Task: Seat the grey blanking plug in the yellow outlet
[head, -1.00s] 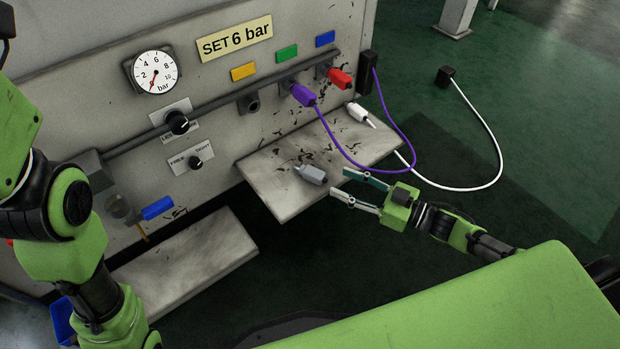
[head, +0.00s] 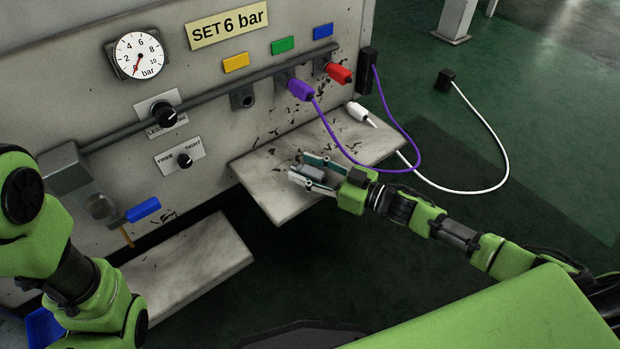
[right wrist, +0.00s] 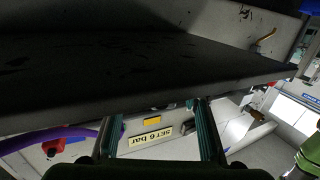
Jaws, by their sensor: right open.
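The grey blanking plug (head: 310,173) lies on the worn shelf (head: 272,200) below the outlets. My right gripper (head: 299,168) is open, with one finger on each side of the plug. I cannot tell whether the fingers touch it. In the right wrist view the two fingers are apart, and I cannot make out the plug between them. The yellow outlet (head: 242,98) is the dark, empty socket under the yellow tag (head: 236,62). The tag also shows in the right wrist view (right wrist: 152,121). My left arm is at the left edge, its gripper out of view.
A purple plug (head: 300,90) with a purple hose sits in the outlet under the green tag. A red plug (head: 340,74) sits under the blue tag. A white plug (head: 357,112) lies at the shelf's back right. A lower shelf (head: 190,262) stands at left.

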